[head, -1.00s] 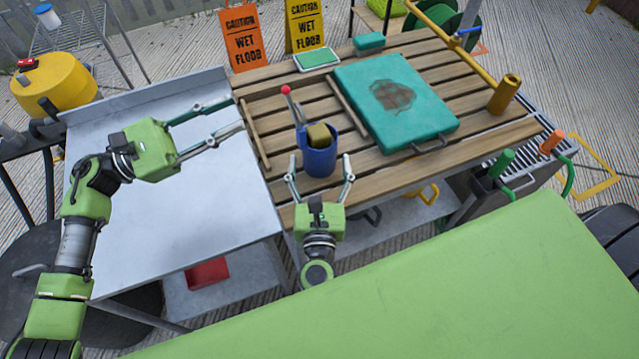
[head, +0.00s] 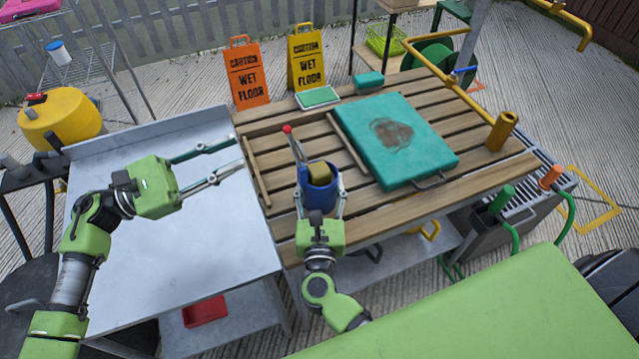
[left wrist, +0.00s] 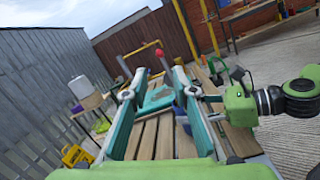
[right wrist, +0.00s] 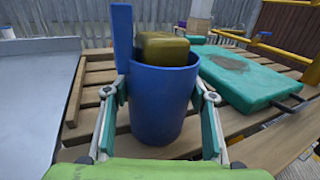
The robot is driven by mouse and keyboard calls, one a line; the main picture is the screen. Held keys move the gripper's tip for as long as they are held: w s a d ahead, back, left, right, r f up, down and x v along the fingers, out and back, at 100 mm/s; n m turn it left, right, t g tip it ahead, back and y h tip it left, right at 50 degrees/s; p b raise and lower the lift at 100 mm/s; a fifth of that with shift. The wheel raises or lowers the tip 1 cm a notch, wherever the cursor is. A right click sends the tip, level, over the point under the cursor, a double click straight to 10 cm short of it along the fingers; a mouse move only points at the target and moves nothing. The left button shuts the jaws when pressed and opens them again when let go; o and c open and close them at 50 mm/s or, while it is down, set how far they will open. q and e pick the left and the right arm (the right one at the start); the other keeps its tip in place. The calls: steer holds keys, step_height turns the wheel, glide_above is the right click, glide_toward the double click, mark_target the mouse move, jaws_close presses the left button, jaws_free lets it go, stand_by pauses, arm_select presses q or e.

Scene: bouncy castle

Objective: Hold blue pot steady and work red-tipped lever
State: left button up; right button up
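The blue pot (head: 318,194) stands upright on the slatted wooden table, with a mustard-coloured block (head: 320,172) in its mouth. The red-tipped lever (head: 288,130) rises at the pot's left side. In the right wrist view the pot (right wrist: 160,105) fills the middle, with an upright blue bar (right wrist: 122,38) at its left; the red tip is out of that view. My right gripper (head: 320,205) has a finger against each side of the pot. My left gripper (head: 239,154) is open and empty, left of the lever and apart from it, above the grey metal table.
A teal case (head: 395,140) with a dark stain lies right of the pot. A wooden stick (head: 257,172) lies at the table's left. A yellow pipe (head: 502,130) stands at the right edge. Wet-floor signs (head: 247,75) stand behind. The grey metal table (head: 170,240) is bare.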

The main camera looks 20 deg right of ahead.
arm_select(q)
jaws_close()
steer(key=s+a+n+t, duration=0.1)
steer(key=a+n, duration=0.1)
steer(key=n, duration=1)
steer(key=s+a+n+t, duration=0.1)
steer(key=a+n+t, duration=0.1)
steer(key=n, duration=1)
steer(key=shift+s+a+f+n+y, duration=0.3)
steer(key=shift+s+a+f, duration=0.05)
steer(key=shift+a, duration=0.4)
